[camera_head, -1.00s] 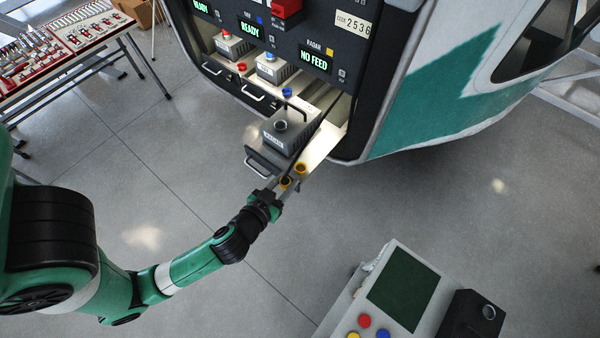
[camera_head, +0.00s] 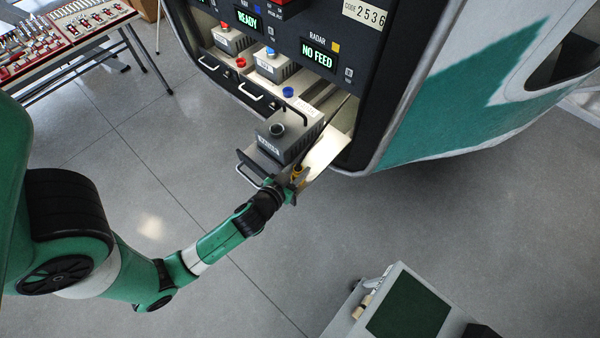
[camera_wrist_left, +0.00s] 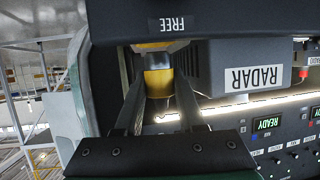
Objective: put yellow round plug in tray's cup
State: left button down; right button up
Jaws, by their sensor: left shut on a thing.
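My left gripper (camera_head: 293,187) is at the front right corner of the pulled-out radar tray (camera_head: 262,163). It is shut on the yellow round plug, which shows between the fingers in the left wrist view (camera_wrist_left: 158,82). In the head view a yellow round part (camera_head: 297,171) shows just beyond the fingertips; I cannot tell there whether it is the plug or the tray's cup. In the wrist view the plug is close under a plate marked FREE (camera_wrist_left: 166,23). The cup's inside is hidden, so I cannot tell whether the plug is in it. My right gripper is not in view.
The grey radar box (camera_head: 284,136) stands on the tray beside my gripper. The tray's front handle (camera_head: 247,178) sticks out at left. The helicopter's side (camera_head: 450,110) is at right. A console (camera_head: 405,305) stands at lower right; the floor between is clear.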

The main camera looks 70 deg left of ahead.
pick_arm(q)
notch_tip(320, 180, down, 3)
jog(key=shift+r+b, duration=0.2)
jog(key=shift+b, duration=0.3)
jog(key=shift+s+d, duration=0.1)
jog(key=shift+s, duration=0.05)
jog(key=shift+r, duration=0.1)
jog(key=c, duration=0.5)
grip_release()
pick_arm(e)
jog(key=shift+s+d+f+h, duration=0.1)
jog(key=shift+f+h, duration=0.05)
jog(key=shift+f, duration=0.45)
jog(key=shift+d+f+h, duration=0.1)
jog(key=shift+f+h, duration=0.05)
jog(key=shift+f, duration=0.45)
pick_arm(q)
jog(key=shift+r+p, duration=0.2)
jog(key=shift+p, duration=0.15)
jog(key=shift+p+v, duration=0.55)
jog(key=shift+v, duration=5.35)
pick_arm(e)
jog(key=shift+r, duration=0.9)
